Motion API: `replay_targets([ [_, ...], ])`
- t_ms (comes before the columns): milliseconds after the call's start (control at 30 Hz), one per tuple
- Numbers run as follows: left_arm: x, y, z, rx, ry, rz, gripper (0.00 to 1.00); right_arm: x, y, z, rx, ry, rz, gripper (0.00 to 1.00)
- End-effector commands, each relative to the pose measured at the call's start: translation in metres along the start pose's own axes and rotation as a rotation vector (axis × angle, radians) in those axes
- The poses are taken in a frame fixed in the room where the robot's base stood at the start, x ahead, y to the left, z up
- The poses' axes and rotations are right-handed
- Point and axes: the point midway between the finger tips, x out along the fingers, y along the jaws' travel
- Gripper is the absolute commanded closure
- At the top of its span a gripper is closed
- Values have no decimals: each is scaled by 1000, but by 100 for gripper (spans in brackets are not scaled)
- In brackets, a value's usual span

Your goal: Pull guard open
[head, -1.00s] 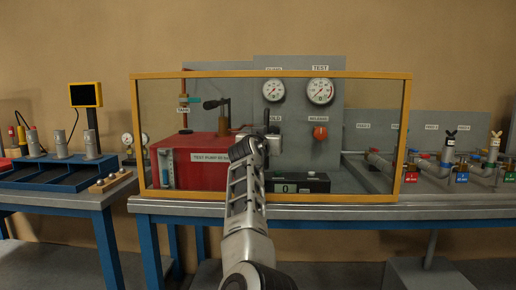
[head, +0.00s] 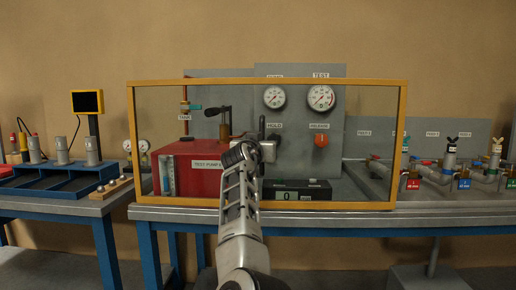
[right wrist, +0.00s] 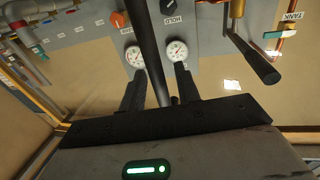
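The guard is a clear panel in a yellow frame (head: 268,83), standing upright on the bench in front of the test pump and gauges. My right gripper (head: 262,145) is at the middle of the guard, its fingers largely hidden in the head view by its own body. In the right wrist view a black bar (right wrist: 146,30), apparently the guard's handle, runs between the two fingers of my right gripper (right wrist: 158,68). A gap shows on each side of the bar, so the fingers are open around it. My left gripper is not in view.
Behind the guard are a red test pump (head: 187,172), two gauges (head: 321,97), an orange knob (head: 321,141) and a black lever (head: 217,107). A blue rack (head: 55,178) stands on the left table.

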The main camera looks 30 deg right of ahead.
Motion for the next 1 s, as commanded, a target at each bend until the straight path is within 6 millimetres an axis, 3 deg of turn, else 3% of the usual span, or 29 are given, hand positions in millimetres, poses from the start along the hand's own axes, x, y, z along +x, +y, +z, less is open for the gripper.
replay_targets([
  [233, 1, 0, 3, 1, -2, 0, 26, -29, -1, 2, 3, -1, -3, 68],
  [500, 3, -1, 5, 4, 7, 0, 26, -94, -1, 3, 2, 0, -3, 68],
  [700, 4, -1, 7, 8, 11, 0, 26, -132, 0, 1, -2, 3, 0, 68],
  [1000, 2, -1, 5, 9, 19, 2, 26, -158, 0, 0, 0, 1, -1, 68],
])
